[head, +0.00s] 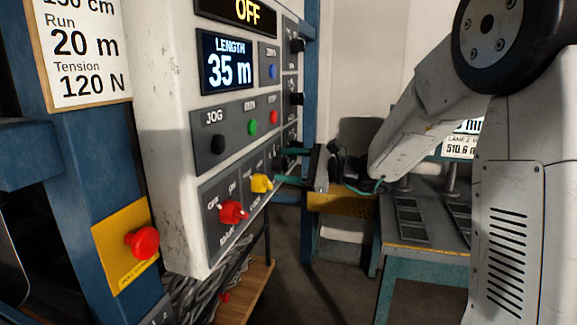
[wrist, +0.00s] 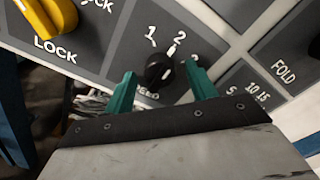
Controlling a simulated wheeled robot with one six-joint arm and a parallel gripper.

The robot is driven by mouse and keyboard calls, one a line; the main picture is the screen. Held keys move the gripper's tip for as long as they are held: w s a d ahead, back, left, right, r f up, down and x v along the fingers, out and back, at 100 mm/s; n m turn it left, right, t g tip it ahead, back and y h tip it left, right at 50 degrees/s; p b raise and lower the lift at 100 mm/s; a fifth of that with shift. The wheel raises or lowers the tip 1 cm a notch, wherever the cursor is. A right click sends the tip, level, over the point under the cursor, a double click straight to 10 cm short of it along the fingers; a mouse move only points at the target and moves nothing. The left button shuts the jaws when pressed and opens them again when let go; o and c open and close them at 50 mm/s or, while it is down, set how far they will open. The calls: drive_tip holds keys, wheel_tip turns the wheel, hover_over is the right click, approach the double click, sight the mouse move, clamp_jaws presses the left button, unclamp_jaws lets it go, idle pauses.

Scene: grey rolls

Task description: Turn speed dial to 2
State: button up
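The speed dial (wrist: 158,72) is a small black knob on the dark grey panel in the wrist view, with 1, 2 and a partly hidden 3 printed around it. A white mark beside the knob lies toward the 2; I cannot tell whether it is on the knob or the panel. The label below is mostly hidden. My gripper (wrist: 160,74) is open, its teal fingers on either side of the dial, with visible gaps. In the head view my gripper (head: 288,165) reaches the panel's right edge, and the dial is not clearly seen.
A yellow lock switch (wrist: 55,15) is at the upper left in the wrist view. The head view shows the yellow switch (head: 261,183), red switch (head: 233,211), jog knob (head: 218,144) and red stop button (head: 142,242). A teal-framed table (head: 420,255) stands at right.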

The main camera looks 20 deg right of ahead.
drive_tip(key=v, duration=0.8)
drive_tip(key=shift+w+a, duration=0.1)
idle(0.3)
drive_tip(key=s+a+f+n+g+h, duration=0.25)
drive_tip(key=s+f+n+g, duration=0.2)
drive_tip(key=s, duration=0.35)
drive_tip(key=s+a+f+n+g+h, duration=0.25)
drive_tip(key=s+a+f+g, duration=0.2)
drive_tip(key=s, duration=0.35)
drive_tip(key=s+d+r+n+h, duration=0.2)
drive_tip(key=s+n+h, duration=0.7)
drive_tip(key=s, duration=0.8)
drive_tip(key=shift+s+d+h, duration=0.3)
drive_tip(key=shift+d, duration=0.4)
